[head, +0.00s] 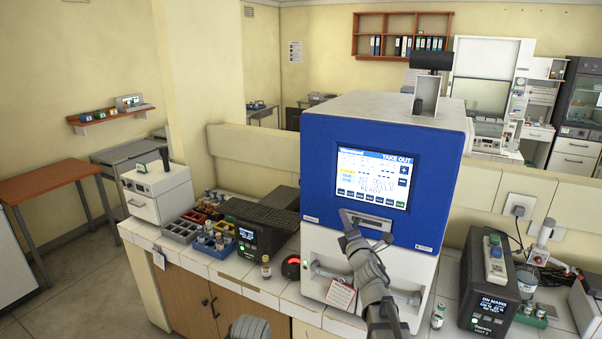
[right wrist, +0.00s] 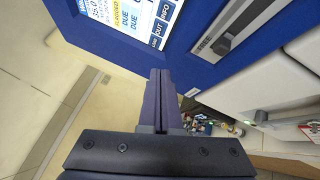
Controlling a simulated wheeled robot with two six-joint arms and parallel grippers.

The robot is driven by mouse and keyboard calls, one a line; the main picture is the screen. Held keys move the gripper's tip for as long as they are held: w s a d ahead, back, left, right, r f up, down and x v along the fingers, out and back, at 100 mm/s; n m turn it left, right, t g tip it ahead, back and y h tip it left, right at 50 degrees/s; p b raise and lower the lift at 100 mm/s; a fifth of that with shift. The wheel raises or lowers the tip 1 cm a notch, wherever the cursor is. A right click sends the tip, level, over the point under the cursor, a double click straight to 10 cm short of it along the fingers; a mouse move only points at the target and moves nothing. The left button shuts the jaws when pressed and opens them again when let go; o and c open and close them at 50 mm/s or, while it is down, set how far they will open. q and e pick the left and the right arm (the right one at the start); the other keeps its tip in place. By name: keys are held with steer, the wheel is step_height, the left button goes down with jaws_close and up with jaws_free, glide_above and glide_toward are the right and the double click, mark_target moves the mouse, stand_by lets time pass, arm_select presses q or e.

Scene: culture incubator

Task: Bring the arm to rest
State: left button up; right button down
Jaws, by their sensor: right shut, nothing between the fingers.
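My right arm comes in from the bottom right of the head view and reaches up in front of the blue and white incubator (head: 318,200). My right gripper (head: 366,228) is in front of the lower part of its blue face, below the lit screen (head: 373,178). In the right wrist view the two dark fingers (right wrist: 160,78) are pressed together with nothing between them. The incubator's blue front (right wrist: 188,60) and a grey slot marked FREE (right wrist: 240,32) show beyond the fingers. A grey rounded part at the bottom edge of the head view looks like my left arm; its gripper does not show.
The white tiled bench (head: 262,290) runs beneath the incubator. A small vial (head: 266,268), a black display unit (head: 256,238) and colored racks stand to the left. Another black unit (head: 490,290) and a vial (head: 438,316) stand to the right.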

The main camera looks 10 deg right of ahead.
steer(key=s+a+f+m+g+h+b, duration=0.1)
steer(key=s+a+f+m+g+b, duration=0.2)
steer(key=f, duration=0.5)
steer(key=s+a+f+m+g+h+b, duration=0.1)
steer(key=s+f+m+g, duration=0.25)
steer(key=f+m, duration=0.3)
steer(key=s+a+f+m+g+h+b, duration=0.1)
steer(key=s+a+f+m+g+b, duration=0.2)
steer(key=f, duration=0.5)
steer(key=s+a+f+m+g+b, duration=0.1)
steer(key=s+a+f+m+g, duration=0.1)
steer(key=s, duration=0.6)
steer(key=s+a+f+m+g, duration=0.2)
steer(key=s+a+f+g, duration=0.2)
steer(key=s, duration=0.4)
steer(key=s+a+f+m+g+y+b, duration=0.1)
steer(key=s+a+f+m+g, duration=0.1)
steer(key=s+a+f+g, duration=0.2)
steer(key=s+f, duration=0.3)
steer(key=s, duration=0.1)
steer(key=shift+s+b, duration=0.3)
steer(key=shift+b, duration=0.05)
